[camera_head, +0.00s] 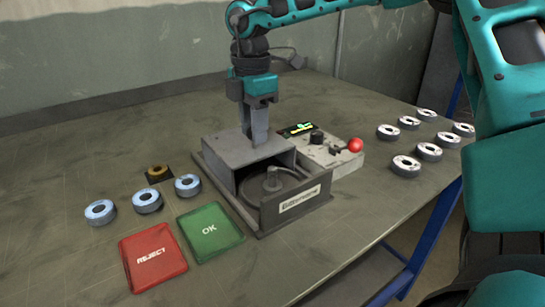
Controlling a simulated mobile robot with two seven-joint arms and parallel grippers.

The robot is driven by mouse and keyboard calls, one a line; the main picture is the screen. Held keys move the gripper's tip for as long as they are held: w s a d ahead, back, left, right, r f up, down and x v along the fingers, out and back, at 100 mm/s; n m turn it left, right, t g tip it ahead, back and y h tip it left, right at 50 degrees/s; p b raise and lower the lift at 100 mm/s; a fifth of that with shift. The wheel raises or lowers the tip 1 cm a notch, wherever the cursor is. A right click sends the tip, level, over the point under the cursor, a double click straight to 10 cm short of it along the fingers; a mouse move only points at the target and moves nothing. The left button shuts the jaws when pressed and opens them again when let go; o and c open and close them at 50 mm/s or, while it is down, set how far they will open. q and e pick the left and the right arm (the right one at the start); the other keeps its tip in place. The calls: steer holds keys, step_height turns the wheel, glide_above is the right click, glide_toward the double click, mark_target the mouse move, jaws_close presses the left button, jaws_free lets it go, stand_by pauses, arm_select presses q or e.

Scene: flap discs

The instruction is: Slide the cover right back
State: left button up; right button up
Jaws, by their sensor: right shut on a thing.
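The cover (229,151) is a grey boxy lid on the rear part of the grey tester housing (297,207). The front part of the housing is uncovered and shows a round dark plate with a central spindle (271,180) inside. My right gripper (259,140) points straight down at the cover's top and is shut on it. What exactly lies between its fingers is too small to make out. My left gripper is out of view.
Three blue-rimmed discs (147,201) lie left of the housing, by a small dark block (158,174). A red REJECT tray (152,257) and green OK tray (210,231) lie in front. A control box (325,150) with a red knob stands right; several discs (405,166) lie beyond.

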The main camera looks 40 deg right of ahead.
mark_target(243, 138)
steer(key=shift+w+d+r+p, duration=0.1)
steer(key=shift+w+p, duration=0.1)
steer(key=shift+w, duration=0.6)
steer(key=shift+w+d+f+p, duration=0.1)
steer(key=shift+w+p, duration=0.15)
steer(key=shift+w, duration=0.55)
steer(key=shift+w+d+r+p, duration=0.1)
steer(key=shift+w+p, duration=0.1)
steer(key=shift+w, duration=0.6)
steer(key=o, duration=0.8)
step_height(243, 138, up, 8)
steer(key=p, duration=0.4)
steer(key=shift+p, duration=0.3)
steer(key=shift+s, duration=0.15)
